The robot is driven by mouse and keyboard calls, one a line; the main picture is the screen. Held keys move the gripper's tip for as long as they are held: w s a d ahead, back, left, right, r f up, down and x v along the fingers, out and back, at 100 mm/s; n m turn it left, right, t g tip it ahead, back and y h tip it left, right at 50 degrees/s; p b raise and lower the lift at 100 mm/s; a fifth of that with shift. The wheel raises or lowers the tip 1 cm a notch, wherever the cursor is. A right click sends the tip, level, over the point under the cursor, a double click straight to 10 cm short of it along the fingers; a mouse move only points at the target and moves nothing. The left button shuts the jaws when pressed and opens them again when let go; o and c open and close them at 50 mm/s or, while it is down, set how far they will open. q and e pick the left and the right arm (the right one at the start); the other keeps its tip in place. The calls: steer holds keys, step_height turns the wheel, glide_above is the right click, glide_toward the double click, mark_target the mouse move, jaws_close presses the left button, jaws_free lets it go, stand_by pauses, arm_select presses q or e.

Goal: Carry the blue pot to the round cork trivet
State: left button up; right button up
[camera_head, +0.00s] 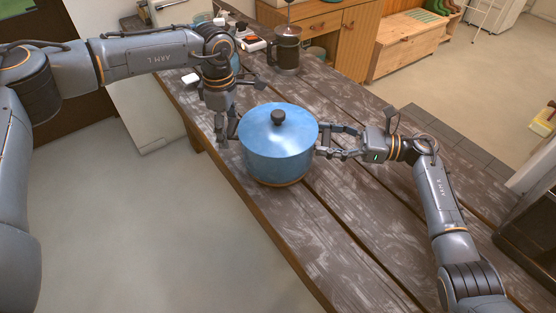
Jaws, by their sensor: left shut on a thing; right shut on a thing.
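The blue pot (275,155), with a blue lid and a dark round knob, is upright near the table's left edge. A thin tan-brown rim, apparently the round cork trivet (283,184), shows under the pot's base; the rest is hidden. I cannot tell whether the pot rests on it or is just above it. My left gripper (231,135) points down at the pot's left side and is shut on it there. My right gripper (325,141) reaches in from the right and is shut on the pot's right side. The pot's handles are mostly hidden by the fingers.
The wooden table (345,215) is clear in front and to the right of the pot. A glass French press (286,52) and several small items stand at its far end. A dark box-like thing (530,235) is at the right edge. A wooden cabinet (335,35) stands behind.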

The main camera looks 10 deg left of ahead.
arm_select(q)
steer(key=shift+f, duration=0.2)
arm_select(e)
steer(key=shift+f, duration=0.1)
arm_select(q)
steer(key=o, duration=1.8)
steer(key=shift+s, duration=0.1)
arm_select(e)
steer(key=o, duration=1.8)
steer(key=shift+s, duration=0.1)
arm_select(q)
steer(key=shift+s+r, duration=0.1)
arm_select(e)
steer(key=shift+s, duration=0.1)
arm_select(q)
steer(key=shift+r, duration=0.3)
arm_select(e)
steer(key=shift+f, duration=0.1)
steer(key=shift+d, duration=0.2)
arm_select(q)
step_height(320, 180, up, 11)
steer(key=shift+r, duration=0.15)
arm_select(e)
steer(key=d, duration=1.1)
steer(key=shift+d, duration=0.35)
